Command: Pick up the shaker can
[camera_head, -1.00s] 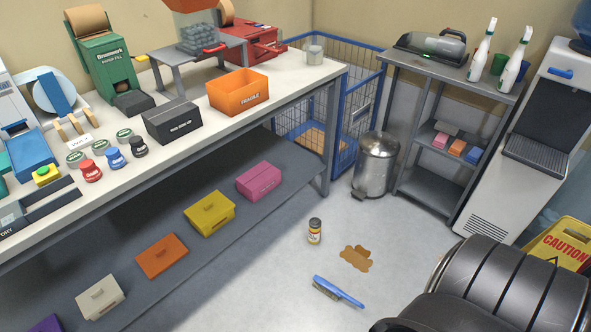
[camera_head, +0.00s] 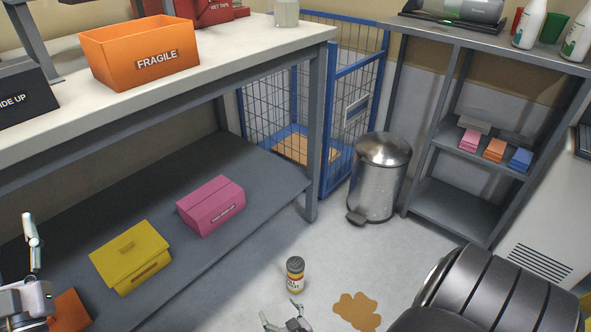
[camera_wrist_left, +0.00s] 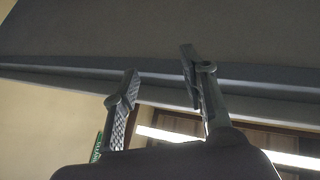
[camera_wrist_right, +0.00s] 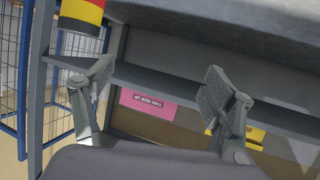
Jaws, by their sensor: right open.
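The shaker can (camera_head: 295,275), small with a dark lid and a yellow, red and white label, stands upright on the floor. My right gripper (camera_head: 282,311) is at the bottom edge of the head view, just below the can in the picture and apart from it. In the right wrist view, the can's yellow and red part (camera_wrist_right: 82,14) shows at the top left, outside the open, empty fingers (camera_wrist_right: 155,72). My left gripper is at the lower left of the head view, by the bench; the left wrist view shows its fingers (camera_wrist_left: 158,62) apart with nothing between them.
A brown spill (camera_head: 357,311) lies right of the can. The bench's lower shelf (camera_head: 245,150) holds yellow (camera_head: 130,257) and pink (camera_head: 210,205) boxes. A metal bin (camera_head: 378,180) and a blue wire cage (camera_head: 345,110) stand behind.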

